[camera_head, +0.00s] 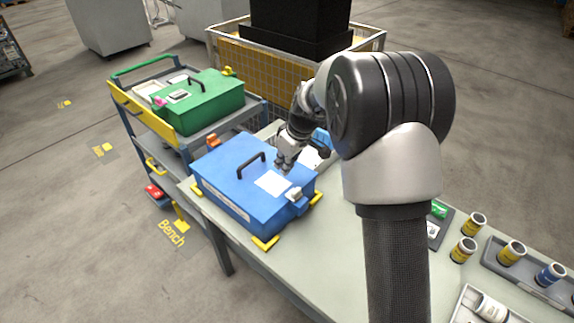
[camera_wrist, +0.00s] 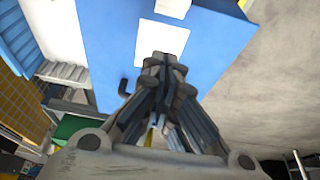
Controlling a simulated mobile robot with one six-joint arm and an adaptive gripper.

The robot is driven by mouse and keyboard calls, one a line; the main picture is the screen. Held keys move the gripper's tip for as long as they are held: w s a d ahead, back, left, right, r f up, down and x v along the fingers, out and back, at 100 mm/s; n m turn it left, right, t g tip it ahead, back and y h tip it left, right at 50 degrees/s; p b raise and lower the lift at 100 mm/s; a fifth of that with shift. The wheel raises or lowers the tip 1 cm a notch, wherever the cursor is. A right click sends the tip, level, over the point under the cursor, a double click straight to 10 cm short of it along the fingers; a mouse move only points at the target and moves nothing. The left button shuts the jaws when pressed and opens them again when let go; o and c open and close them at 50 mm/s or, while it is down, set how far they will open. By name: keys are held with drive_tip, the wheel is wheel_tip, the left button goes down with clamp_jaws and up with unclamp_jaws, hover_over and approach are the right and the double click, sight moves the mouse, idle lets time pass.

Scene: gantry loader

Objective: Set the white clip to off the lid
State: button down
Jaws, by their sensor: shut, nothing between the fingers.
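A blue case (camera_head: 235,195) with a black handle (camera_head: 251,164) and a white label sheet (camera_head: 272,184) on its lid stands on the bench. The white clip (camera_head: 294,194) is at the lid's right edge; I cannot tell whether it bears on the lid. In the wrist view the clip (camera_wrist: 172,7) is cut off by the top border, beyond the white sheet. My gripper (camera_head: 283,168) is above the lid between the handle and the clip, apart from the clip. In the wrist view my gripper (camera_wrist: 160,62) has its fingers together, with nothing between them.
Yellow corner pieces (camera_head: 264,243) sit around the case on the bench (camera_head: 330,255). A green case (camera_head: 205,95) stands on a cart at the left. Several small cans (camera_head: 463,250) and a grey tray (camera_head: 530,268) are at the right. A wire cage (camera_head: 270,72) stands behind.

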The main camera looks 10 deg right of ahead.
drive_tip(key=b, duration=0.2)
hover_over(285, 191)
drive_tip(key=w+a, duration=0.1)
drive_tip(key=w, duration=0.1)
drive_tip(key=f, duration=0.6)
drive_tip(key=shift+a, duration=0.2)
drive_tip(key=shift+s+d+f, duration=0.15)
drive_tip(key=shift+s+d, duration=0.15)
drive_tip(key=shift+s+d+b, duration=0.15)
drive_tip(key=shift+s+d, duration=0.3)
drive_tip(key=shift+s, duration=0.2)
drive_tip(key=shift+s+d+b, duration=0.15)
drive_tip(key=shift+s+d, duration=0.25)
drive_tip(key=shift+s, duration=0.25)
drive_tip(key=shift+r, duration=0.2)
drive_tip(key=shift+f, duration=0.1)
